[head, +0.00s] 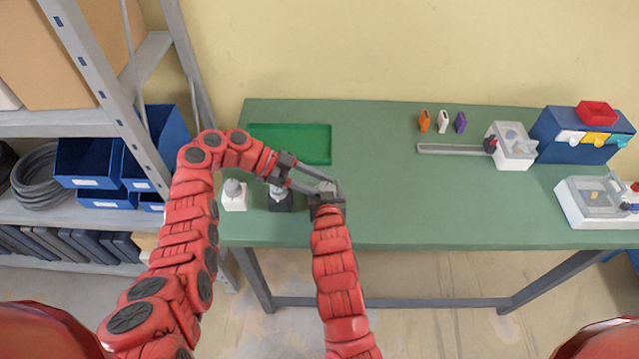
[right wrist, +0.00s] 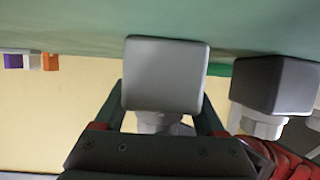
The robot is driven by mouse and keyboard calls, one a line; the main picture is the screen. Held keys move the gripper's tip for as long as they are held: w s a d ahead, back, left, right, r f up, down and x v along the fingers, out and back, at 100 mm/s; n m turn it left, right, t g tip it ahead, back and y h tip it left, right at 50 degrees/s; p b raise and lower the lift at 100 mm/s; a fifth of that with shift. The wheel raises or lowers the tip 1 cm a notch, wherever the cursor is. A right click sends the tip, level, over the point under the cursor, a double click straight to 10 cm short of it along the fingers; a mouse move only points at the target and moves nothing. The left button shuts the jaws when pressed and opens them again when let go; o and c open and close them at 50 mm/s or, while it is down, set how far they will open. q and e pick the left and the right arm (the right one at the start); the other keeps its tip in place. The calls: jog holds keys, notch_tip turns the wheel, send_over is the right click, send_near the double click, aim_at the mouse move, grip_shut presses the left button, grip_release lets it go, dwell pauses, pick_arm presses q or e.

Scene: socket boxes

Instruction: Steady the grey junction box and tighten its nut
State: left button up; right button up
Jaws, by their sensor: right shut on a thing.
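The grey junction box (right wrist: 165,75) sits between the two fingers of my right gripper (right wrist: 160,112), which is shut on it. Its light grey nut (right wrist: 160,122) shows partly behind the gripper body in the right wrist view. In the head view my right gripper (head: 326,198) is at the table's near edge, and the box is mostly hidden there. My left gripper (head: 325,186) reaches in from the left, with its two fingers spread apart along their length and their tips beside the nut. I cannot tell whether the tips touch the nut.
A dark box (head: 279,203) with a nut and a white box (head: 234,203) stand just left. Orange, white and purple pieces, a white fixture (head: 513,150) and a blue bin unit (head: 560,130) are farther right. The middle of the table (head: 430,205) is clear.

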pick_arm(q)
grip_shut()
jog(key=shift+f+m+g+y, duration=0.3)
jog(key=shift+f+m+g, duration=0.1)
jog(key=shift+g, duration=0.1)
jog(key=shift+w+r+m+g, duration=0.15)
jog(key=shift+r+m+g, duration=0.15)
jog(key=shift+r, duration=0.05)
jog(key=shift+r, duration=0.1)
jog(key=shift+o, duration=2)
grip_release()
